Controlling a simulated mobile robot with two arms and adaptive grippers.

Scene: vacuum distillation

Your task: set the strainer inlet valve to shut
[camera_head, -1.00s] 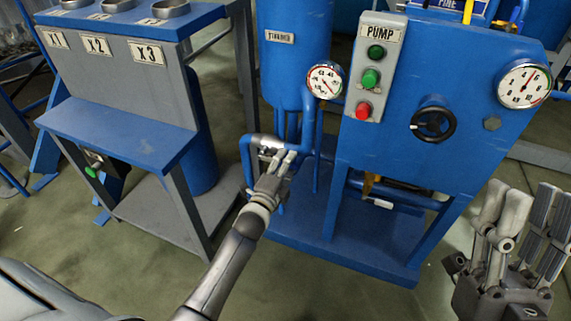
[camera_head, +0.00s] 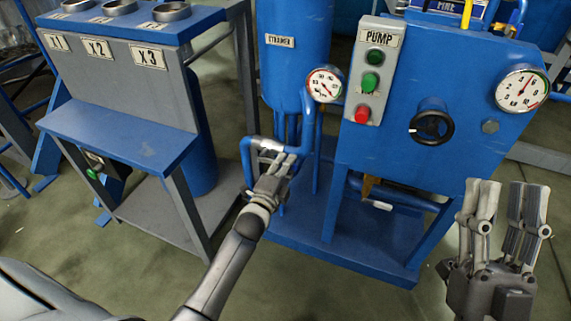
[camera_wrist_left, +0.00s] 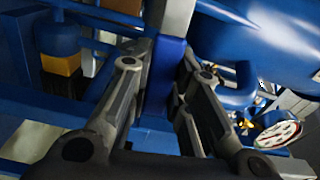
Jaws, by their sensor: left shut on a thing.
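The blue strainer tank (camera_head: 295,50) carries a STRAINER label, with blue pipes running below it. My left gripper (camera_head: 277,160) is at the pipe bend under the tank, shut on the strainer inlet valve's handle. In the left wrist view, a blue bar-like part (camera_wrist_left: 167,72) lies between the two fingers of the left gripper (camera_wrist_left: 163,65). The fingers mostly hide the valve in the head view, so its handle angle is hard to tell. My right gripper (camera_head: 507,192) is open and empty at the lower right, apart from the equipment.
A round gauge (camera_head: 324,84) sits just above the valve. The blue pump cabinet (camera_head: 390,160) with green and red buttons, a black handwheel (camera_head: 432,124) and another gauge (camera_head: 522,89) stands to the right. A blue and grey bench (camera_head: 118,130) stands left. Floor in front is clear.

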